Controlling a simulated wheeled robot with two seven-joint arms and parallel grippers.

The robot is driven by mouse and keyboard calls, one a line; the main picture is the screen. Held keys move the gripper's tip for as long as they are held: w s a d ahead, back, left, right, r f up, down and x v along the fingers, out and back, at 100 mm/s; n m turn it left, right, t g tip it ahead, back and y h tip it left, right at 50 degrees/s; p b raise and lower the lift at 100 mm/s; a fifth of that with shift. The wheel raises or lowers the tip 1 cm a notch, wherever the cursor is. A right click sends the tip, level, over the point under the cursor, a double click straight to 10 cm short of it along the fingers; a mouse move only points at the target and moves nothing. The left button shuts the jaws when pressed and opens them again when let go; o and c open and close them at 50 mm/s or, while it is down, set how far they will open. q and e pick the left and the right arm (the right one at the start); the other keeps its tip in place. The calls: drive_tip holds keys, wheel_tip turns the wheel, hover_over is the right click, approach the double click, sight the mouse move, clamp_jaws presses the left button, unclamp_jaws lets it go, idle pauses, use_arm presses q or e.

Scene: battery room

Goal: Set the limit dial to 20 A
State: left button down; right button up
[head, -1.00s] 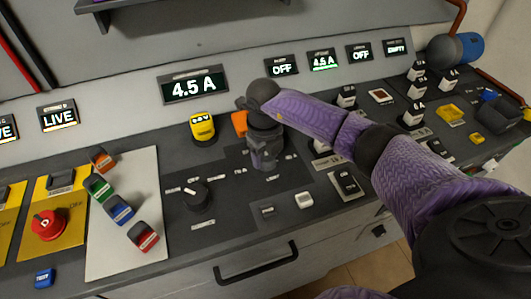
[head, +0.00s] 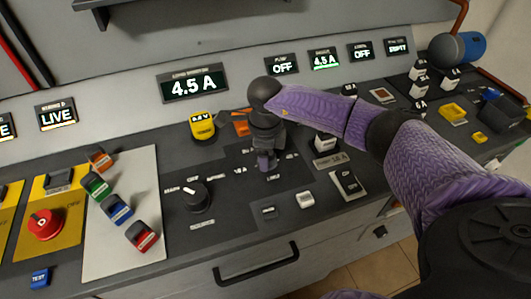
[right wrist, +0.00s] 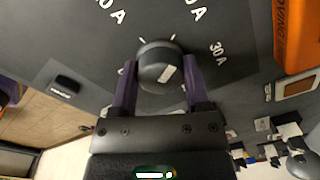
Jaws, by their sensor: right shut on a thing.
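The limit dial (right wrist: 158,66) is a dark round knob with a white mark on its near side, seen in the right wrist view. Printed labels ring it; one reads 30 A, and two others are cut off at the picture's top edge. I cannot tell which value the dial points at. My right gripper (right wrist: 159,72) is shut on the dial, a purple finger on each side. In the head view my right gripper (head: 266,162) reaches down onto the dark panel and hides the dial. The large display (head: 194,84) reads 4.5 A. My left gripper is not in view.
A second black knob (head: 195,196) sits left of my gripper. A yellow block (head: 202,126) and an orange part (head: 241,128) stand behind it. Coloured switches (head: 120,209) and a red button (head: 45,224) lie further left. A drawer handle (head: 256,266) runs along the front.

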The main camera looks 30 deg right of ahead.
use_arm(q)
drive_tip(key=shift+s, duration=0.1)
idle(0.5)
use_arm(e)
drive_tip(key=o, duration=1.3)
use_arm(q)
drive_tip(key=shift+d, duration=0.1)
use_arm(e)
drive_tip(key=shift+r, duration=0.25)
use_arm(q)
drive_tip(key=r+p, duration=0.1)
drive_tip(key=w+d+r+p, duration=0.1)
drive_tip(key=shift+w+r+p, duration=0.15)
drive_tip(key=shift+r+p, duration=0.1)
drive_tip(key=shift+p, duration=0.05)
use_arm(e)
wheel_tip(320, 180, up, 10)
drive_tip(key=shift+s+a+f, duration=0.1)
drive_tip(key=shift+f, duration=0.15)
